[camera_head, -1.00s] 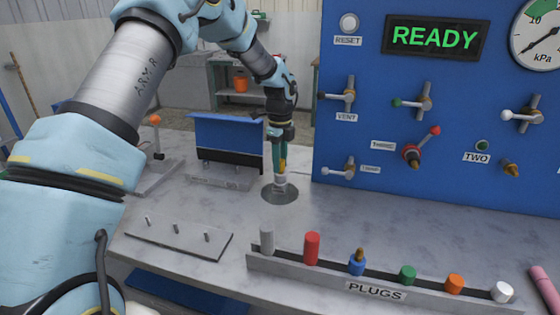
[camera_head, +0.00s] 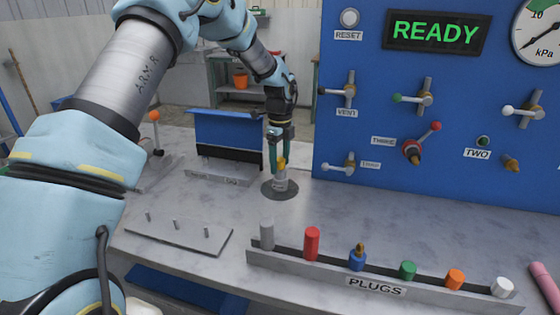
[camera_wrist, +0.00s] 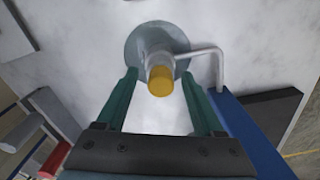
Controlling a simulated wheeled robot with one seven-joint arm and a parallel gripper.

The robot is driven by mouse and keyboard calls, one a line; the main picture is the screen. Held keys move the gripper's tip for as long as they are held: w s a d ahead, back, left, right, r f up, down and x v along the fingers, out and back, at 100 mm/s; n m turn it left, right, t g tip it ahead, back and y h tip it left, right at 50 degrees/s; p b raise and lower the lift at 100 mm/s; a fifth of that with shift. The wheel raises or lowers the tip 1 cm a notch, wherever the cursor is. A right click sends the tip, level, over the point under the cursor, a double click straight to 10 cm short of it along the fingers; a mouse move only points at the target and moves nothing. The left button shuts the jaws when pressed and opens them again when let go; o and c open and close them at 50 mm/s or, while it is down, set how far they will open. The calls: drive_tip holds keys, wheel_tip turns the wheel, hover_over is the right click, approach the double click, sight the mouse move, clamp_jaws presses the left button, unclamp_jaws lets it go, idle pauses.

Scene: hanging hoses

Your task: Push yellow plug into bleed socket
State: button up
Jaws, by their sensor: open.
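The yellow plug (camera_head: 282,161) sits at the top of the grey metal bleed socket (camera_head: 280,180), which stands on a round dark base on the bench. In the wrist view the plug's yellow end (camera_wrist: 160,82) sticks out of the socket (camera_wrist: 158,60); how deep it sits I cannot tell. My gripper (camera_head: 279,166) points down at the socket. In the wrist view my gripper (camera_wrist: 159,74) is open, with a green finger on each side of the plug and gaps between.
A bent metal pipe (camera_wrist: 205,52) is beside the socket. A blue-topped stand (camera_head: 228,132) is behind left. The blue panel (camera_head: 370,200) rises to the right. A PLUGS rack (camera_head: 330,277) with several coloured plugs and a plate with pegs (camera_head: 180,238) are in front.

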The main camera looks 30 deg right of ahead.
sight(280, 159)
drive_tip(key=shift+r, duration=0.15)
wheel_tip(280, 159, up, 11)
drive_tip(key=b, duration=0.2)
drive_tip(key=shift+f+b, duration=0.2)
drive_tip(key=shift+b, duration=0.1)
drive_tip(key=s+a+f+n, duration=0.1)
drive_tip(key=a+f+n, duration=0.1)
drive_tip(key=a+n, duration=1.65)
drive_tip(key=s+a+f+n, duration=0.1)
drive_tip(key=s+a+n, duration=0.4)
drive_tip(key=a, duration=0.6)
drive_tip(key=s+a+f+n+t, duration=0.1)
drive_tip(key=s+a+n, duration=0.4)
drive_tip(key=a, duration=0.6)
drive_tip(key=shift+s+f+t, duration=0.3)
drive_tip(key=shift+s, duration=0.75)
drive_tip(key=shift+n, duration=0.25)
